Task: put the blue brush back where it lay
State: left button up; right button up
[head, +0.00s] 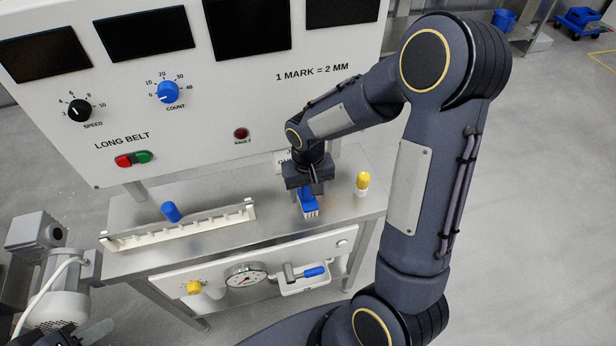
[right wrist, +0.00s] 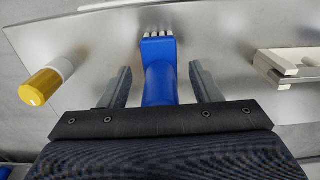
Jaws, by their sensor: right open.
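The blue brush (head: 308,202) with pale bristles rests on the steel table (head: 345,205), right of the white notched rack. In the right wrist view the brush (right wrist: 159,80) lies between the two fingers of my right gripper (right wrist: 161,72), its bristles pointing away from the gripper. A gap shows on each side, so the gripper is open and not clamped on it. In the head view my right gripper (head: 304,187) is low over the brush and hides part of its handle.
A white, yellow-capped bottle (head: 362,184) stands right of the brush. The notched rack (head: 180,226) and a blue cylinder (head: 171,212) are left. A control panel (head: 200,110) rises behind.

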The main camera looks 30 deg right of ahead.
notch_tip(320, 180, up, 12)
jog(key=shift+f, duration=0.2)
jog(key=s+a+r+t+y, duration=0.2)
jog(key=s, duration=0.6)
jog(key=s+a+r+n+t+y, duration=0.1)
jog(key=s+a+r+t, duration=0.1)
jog(key=s, duration=0.6)
jog(key=shift+s+r+t+y, duration=0.3)
jog(key=shift+s+t+y, duration=0.1)
jog(key=shift+t, duration=0.4)
